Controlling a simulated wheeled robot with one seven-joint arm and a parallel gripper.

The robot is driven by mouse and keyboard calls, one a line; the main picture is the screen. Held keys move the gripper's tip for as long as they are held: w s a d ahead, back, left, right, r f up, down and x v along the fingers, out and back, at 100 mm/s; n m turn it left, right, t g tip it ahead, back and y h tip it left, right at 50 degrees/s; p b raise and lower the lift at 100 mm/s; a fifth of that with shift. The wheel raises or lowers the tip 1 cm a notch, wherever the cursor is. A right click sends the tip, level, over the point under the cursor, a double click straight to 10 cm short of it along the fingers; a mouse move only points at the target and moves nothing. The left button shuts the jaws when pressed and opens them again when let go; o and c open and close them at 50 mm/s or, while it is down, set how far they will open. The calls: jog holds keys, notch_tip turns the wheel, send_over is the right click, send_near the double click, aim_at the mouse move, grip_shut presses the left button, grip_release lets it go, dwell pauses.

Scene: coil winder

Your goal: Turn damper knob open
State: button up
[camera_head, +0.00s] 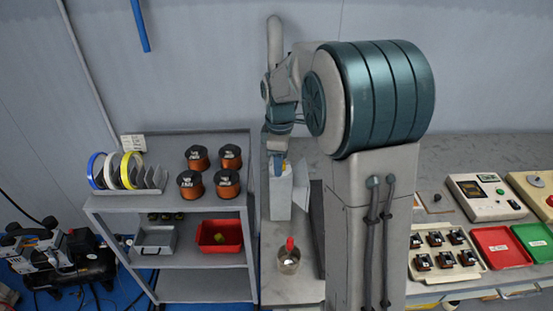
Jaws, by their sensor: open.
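My gripper (277,163) points down at the top of a pale upright box (280,195) on the bench, left of my column. Its fingers are small and partly hidden at this distance. It is open, and I see nothing held. A small yellowish patch shows at the box top beside the fingers. I cannot tell whether it is the damper knob or whether the fingers touch it. No other damper knob can be made out, and my arm and column hide part of the bench.
A metal cup with a red-handled tool (289,258) stands on the bench in front of the box. A grey shelf (200,272) with copper coils and a red bin (220,236) is at left. Trays of small parts (443,277) and instruments (486,198) cover the right bench.

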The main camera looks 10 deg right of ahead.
jog(key=c, duration=1)
jog(key=shift+a, duration=0.15)
jog(key=shift+m, duration=0.3)
jog(key=m, duration=0.9)
jog(key=shift+w, duration=0.1)
jog(key=m, duration=0.4)
jog(key=shift+d+r+g, duration=0.1)
jog(key=shift+d+g, duration=0.1)
jog(key=shift+g, duration=0.1)
jog(key=shift+m, duration=2.2)
